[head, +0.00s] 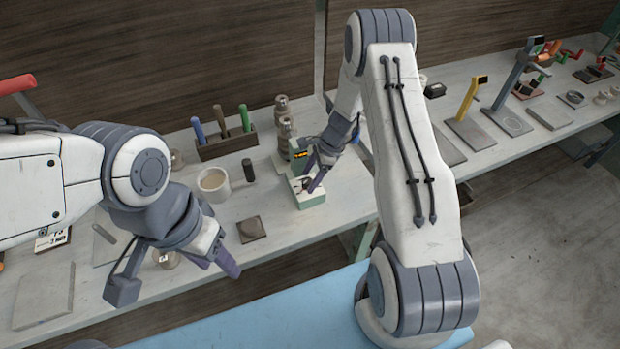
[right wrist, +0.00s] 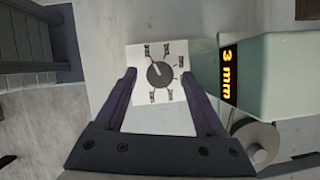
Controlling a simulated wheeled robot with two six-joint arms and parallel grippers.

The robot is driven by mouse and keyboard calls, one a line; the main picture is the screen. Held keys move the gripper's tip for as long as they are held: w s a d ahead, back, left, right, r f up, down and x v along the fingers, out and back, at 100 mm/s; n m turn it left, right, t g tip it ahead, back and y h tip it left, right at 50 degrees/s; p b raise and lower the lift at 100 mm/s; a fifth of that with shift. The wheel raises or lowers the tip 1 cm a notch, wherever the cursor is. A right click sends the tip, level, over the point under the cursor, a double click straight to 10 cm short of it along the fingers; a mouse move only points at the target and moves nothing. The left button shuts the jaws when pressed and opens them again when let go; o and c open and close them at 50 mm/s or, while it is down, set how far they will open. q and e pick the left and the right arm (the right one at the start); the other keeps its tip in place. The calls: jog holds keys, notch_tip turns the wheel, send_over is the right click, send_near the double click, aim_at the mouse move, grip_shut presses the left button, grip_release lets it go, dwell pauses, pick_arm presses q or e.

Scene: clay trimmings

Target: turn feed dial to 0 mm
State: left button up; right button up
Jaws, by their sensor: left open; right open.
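The feed dial (right wrist: 160,75) is a round dark grey knob on a white plate with several marks around it, in the right wrist view. My left gripper (head: 175,276) is open and empty near the bench's front edge.
A beige mug (head: 213,184), a dark upright cylinder (head: 248,170) and a square block (head: 251,229) stand left of the machine. Behind are a rack (head: 228,146) of coloured handles and stacked grey cylinders (head: 283,122). A yellow stand (head: 467,98) is further right.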

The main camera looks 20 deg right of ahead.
pick_arm(q)
notch_tip(320, 180, down, 2)
jog(key=shift+f+b, duration=0.2)
jog(key=shift+b, duration=0.9)
pick_arm(e)
jog(key=v, duration=0.9)
jog(key=shift+d+r, duration=0.2)
jog(key=shift+r, duration=0.2)
